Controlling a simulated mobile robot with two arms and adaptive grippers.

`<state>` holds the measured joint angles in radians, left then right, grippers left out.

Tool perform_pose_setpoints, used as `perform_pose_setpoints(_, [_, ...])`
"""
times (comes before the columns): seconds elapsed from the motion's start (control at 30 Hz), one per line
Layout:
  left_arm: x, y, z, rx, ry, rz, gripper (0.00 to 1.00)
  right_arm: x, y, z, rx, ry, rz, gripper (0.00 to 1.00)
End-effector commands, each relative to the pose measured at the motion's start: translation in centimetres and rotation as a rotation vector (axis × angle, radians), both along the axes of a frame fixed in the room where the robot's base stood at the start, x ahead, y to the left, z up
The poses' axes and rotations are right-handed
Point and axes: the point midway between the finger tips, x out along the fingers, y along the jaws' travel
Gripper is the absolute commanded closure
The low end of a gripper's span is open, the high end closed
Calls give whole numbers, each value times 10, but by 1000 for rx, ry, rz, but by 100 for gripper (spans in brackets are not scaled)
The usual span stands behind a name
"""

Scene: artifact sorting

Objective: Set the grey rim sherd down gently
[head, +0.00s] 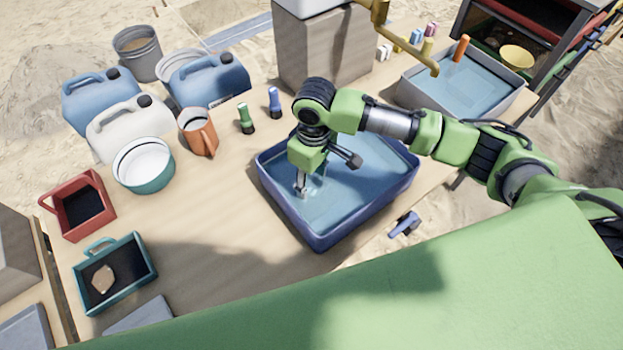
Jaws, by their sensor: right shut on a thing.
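My right gripper (302,188) points down into the blue basin (335,237), near its left side and at the water. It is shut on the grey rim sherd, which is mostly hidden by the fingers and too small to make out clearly. I cannot tell whether the sherd touches the basin floor. A tan sherd (103,279) lies in the teal-rimmed tray (146,263) at the lower left. My left gripper is not in view.
A red tray (101,188), a white-and-teal bowl (155,182), an orange jug (201,138) and green (246,118) and blue (275,102) bottles stand left of the basin. A second water basin (505,106) is at the back right. Table left-front of the basin is clear.

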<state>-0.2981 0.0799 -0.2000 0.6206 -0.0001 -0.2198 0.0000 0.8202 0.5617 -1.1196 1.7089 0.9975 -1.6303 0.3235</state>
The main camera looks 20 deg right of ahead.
Motion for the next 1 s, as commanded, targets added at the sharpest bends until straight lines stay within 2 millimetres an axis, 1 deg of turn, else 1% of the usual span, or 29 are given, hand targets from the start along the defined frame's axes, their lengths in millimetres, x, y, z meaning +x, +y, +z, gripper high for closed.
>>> perform_pose_setpoints(0.1, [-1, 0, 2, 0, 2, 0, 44, 0, 0, -2, 1, 1, -1, 77])
perform_pose_setpoints(0.13, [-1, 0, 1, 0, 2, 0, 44, 0, 0, -2, 1, 1, 0, 48])
perform_pose_setpoints(0.17, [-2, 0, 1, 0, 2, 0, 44, 0, 0, -2, 1, 1, 0, 40])
perform_pose_setpoints(0.2, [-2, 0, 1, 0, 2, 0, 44, 0, 0, -2, 1, 1, 0, 39])
perform_pose_setpoints(0.57, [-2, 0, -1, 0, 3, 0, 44, 0, 0, 0, 0, -1, 0, 39])
perform_pose_setpoints(0.67, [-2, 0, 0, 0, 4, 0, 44, 1, 0, 12, 1, -3, 0, 39])
perform_pose_setpoints(0.77, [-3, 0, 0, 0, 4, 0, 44, 2, 0, 30, 2, -4, 2, 39])
perform_pose_setpoints(1.0, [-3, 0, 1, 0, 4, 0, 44, 3, -2, 82, 2, -4, 1, 39])
